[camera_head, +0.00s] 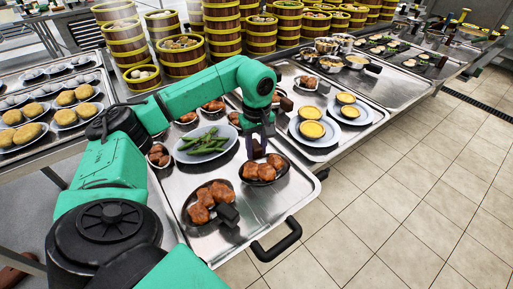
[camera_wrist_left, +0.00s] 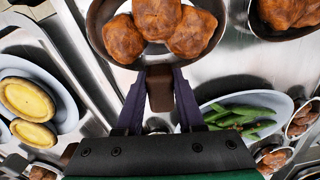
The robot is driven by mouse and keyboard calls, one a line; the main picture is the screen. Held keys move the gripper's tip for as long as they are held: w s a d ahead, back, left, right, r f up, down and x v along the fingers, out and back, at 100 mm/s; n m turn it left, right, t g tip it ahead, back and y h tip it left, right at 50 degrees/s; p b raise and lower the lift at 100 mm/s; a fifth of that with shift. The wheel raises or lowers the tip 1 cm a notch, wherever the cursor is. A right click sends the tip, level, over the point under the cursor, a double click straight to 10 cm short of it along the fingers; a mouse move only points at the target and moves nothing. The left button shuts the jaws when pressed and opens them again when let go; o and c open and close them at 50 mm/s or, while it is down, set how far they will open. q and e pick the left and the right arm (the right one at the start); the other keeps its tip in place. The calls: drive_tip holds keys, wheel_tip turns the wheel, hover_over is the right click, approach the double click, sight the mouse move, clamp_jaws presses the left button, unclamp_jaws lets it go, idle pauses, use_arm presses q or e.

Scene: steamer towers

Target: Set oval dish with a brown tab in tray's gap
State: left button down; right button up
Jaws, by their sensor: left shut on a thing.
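The oval dish (camera_head: 264,183) is dark, holds a few brown glazed pieces, and has a brown tab (camera_wrist_left: 160,92). My left gripper (camera_head: 260,147) is shut on that tab, with a finger on each side of it. The dish is level over the right part of the silver tray (camera_head: 250,212); I cannot tell whether it touches the tray. It also shows at the top of the left wrist view (camera_wrist_left: 100,30). My right gripper is not in view.
Another dark dish (camera_head: 190,213) with similar pieces and a black tab sits at the tray's front left. A pale plate of green beans (camera_head: 187,157) lies behind it. The tray's front right is bare, beside a black handle (camera_head: 276,241). A tray with yellow cups (camera_head: 312,130) adjoins.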

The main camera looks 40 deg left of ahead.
use_arm(q)
drive_tip(key=shift+f, duration=0.15)
drive_tip(key=shift+c, duration=2.2)
unclamp_jaws()
wheel_tip(320, 180, up, 8)
drive_tip(key=shift+r, duration=0.25)
wheel_tip(320, 180, up, 6)
drive_tip(key=p, duration=0.3)
